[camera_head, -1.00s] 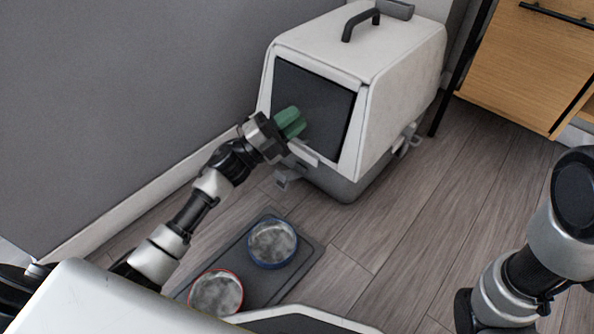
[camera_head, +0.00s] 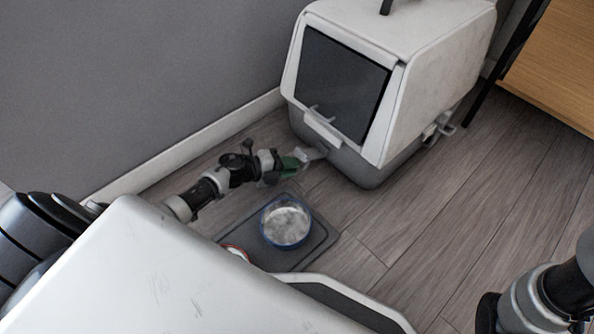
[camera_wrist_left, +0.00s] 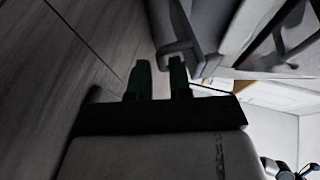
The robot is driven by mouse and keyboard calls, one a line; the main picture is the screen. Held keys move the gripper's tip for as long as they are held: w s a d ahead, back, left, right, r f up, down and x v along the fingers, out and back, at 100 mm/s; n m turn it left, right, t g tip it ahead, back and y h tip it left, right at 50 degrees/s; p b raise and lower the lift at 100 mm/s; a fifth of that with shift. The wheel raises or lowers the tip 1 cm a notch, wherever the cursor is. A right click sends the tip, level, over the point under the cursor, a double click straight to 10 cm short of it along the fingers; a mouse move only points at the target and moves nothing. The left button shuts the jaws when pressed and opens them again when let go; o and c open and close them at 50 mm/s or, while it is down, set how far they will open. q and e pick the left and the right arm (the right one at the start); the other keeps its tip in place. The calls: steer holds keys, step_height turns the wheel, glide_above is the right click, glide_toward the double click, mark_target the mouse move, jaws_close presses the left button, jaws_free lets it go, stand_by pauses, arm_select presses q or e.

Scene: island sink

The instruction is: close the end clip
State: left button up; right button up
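A pale grey end clip (camera_head: 313,154) sticks out from the low front of the white and grey litter box (camera_head: 428,52). My left gripper (camera_head: 299,160), with green fingers, is low at the clip, just left of it. In the left wrist view the two fingers (camera_wrist_left: 159,72) are apart, with a narrow gap between them. The grey clip (camera_wrist_left: 178,47) shows at the tip of the right finger there; I cannot tell whether they touch. My right gripper is out of view; only part of my right arm shows at the lower right.
A side clip (camera_head: 441,124) sticks out on the box's right side. A dark mat (camera_head: 318,238) with a blue-rimmed bowl (camera_head: 286,226) lies below my left arm. A grey wall is behind, a wooden cabinet (camera_head: 556,75) at right. Floor between is clear.

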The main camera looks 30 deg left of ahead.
arm_select(q)
steer(key=shift+b+x, duration=0.35)
steer(key=shift+x, duration=0.8)
jaws_close()
